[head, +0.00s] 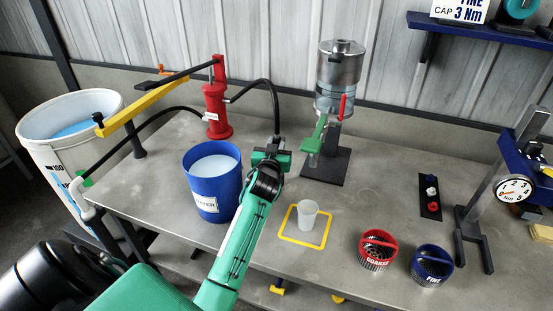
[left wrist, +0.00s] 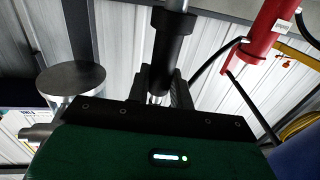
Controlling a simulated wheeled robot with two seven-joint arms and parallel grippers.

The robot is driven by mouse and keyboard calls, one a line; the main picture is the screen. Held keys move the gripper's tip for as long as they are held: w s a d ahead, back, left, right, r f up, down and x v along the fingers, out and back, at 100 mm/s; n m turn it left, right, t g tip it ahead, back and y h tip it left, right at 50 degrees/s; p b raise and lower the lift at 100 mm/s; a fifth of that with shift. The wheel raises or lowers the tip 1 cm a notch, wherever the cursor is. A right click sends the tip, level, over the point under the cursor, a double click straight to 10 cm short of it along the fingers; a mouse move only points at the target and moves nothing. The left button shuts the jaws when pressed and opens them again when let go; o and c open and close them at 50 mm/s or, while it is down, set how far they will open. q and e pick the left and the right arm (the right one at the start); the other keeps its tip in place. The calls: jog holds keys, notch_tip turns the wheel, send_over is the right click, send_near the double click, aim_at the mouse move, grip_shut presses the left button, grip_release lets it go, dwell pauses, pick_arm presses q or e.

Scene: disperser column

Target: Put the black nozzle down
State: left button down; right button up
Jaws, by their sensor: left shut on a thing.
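My left gripper (head: 270,155) is shut on the black nozzle (head: 276,141) above the table, between the blue water bucket (head: 212,182) and the clear column. The nozzle hangs at the end of the black hose (head: 276,105) that arches over from the red pump (head: 216,108). In the left wrist view the black nozzle (left wrist: 172,38) stands up between the fingers of the left gripper (left wrist: 165,92), with a grey tube at its upper end. The nozzle's lower end is hidden by the gripper. My right gripper is not in view.
The metal disperser column (head: 338,75) with a green handle stands just right of the gripper. A clear cup (head: 307,214) stands inside a yellow square. Red (head: 377,250) and blue (head: 431,265) baskets stand at the front right. A white barrel (head: 35,150) stands left of the table.

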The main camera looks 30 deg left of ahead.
pick_arm(q)
jog(key=shift+f, duration=3)
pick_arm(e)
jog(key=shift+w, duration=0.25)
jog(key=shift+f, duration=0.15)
pick_arm(q)
jog(key=c, duration=1.2)
grip_release()
jog(key=shift+f, duration=0.1)
jog(key=shift+c, duration=0.2)
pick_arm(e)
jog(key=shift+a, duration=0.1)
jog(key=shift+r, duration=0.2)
pick_arm(q)
jog(key=shift+s+d, duration=0.15)
jog(key=shift+s, duration=0.1)
jog(key=b+v, duration=0.1)
jog(key=v, duration=1)
jog(key=shift+s+b, duration=0.25)
jog(key=shift+b, duration=0.15)
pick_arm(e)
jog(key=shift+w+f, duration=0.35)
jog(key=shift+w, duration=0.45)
pick_arm(q)
jog(key=shift+d, duration=0.1)
